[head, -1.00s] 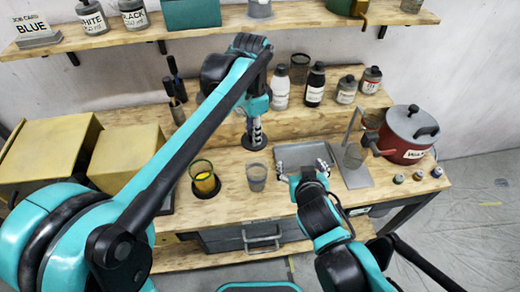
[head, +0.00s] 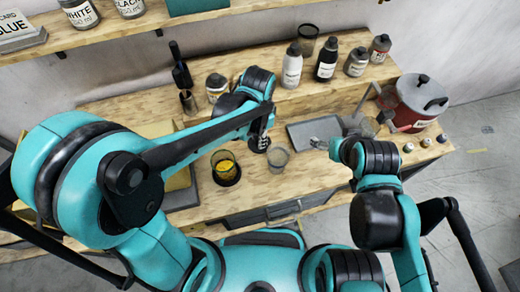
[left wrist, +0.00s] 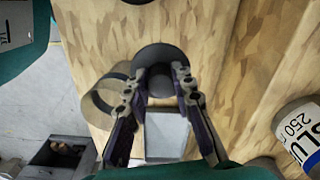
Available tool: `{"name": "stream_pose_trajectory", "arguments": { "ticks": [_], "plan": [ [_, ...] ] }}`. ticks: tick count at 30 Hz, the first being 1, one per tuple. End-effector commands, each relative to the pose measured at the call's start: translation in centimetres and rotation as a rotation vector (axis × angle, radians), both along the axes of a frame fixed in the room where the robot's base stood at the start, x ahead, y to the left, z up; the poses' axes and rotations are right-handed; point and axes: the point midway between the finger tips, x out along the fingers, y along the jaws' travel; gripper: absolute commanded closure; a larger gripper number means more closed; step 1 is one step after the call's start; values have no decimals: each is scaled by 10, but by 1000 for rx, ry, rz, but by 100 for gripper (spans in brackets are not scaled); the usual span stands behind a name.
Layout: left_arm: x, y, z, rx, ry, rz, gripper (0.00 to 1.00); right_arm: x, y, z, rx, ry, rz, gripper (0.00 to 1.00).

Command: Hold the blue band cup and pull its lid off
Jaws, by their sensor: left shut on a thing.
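A clear grey cup (head: 278,158) stands on the bench, with no lid visible on it. In the left wrist view it shows a bluish band (left wrist: 103,92) near its rim. My left gripper (head: 263,140) is just behind and left of this cup. Its fingers (left wrist: 162,78) are closed on a dark round piece (left wrist: 163,57), apart from the cup; I cannot tell if this is the lid. My right gripper (head: 320,144) is right of the cup, over the tray, with its fingertips too small to judge.
A glass with yellow contents (head: 226,168) stands left of the cup. A grey tray (head: 300,130) lies behind it. Bottles (head: 326,62) line the raised back ledge, one labelled blue (left wrist: 302,130). A red pot (head: 415,105) is at the right.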

Motion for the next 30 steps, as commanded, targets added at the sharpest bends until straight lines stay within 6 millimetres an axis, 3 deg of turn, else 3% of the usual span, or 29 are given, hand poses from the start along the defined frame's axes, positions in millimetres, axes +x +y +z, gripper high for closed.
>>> {"name": "stream_pose_trajectory", "arguments": {
  "ticks": [3,10,16,28,29,30],
  "plan": [
    [0,0,-23,0,0,0,100,0,0,-8,0,0,0,19],
    [0,0,-40,0,0,0,100,0,0,-12,0,-1,0,19],
    [0,0,-69,0,0,0,100,0,0,-21,0,-1,0,19],
    [0,0,-75,0,0,0,100,0,0,-25,0,-1,0,19],
    [0,0,-75,0,0,0,71,0,0,-24,0,-1,0,19],
    [0,0,-74,0,0,0,68,0,0,-24,0,-1,0,19]
  ]
}}
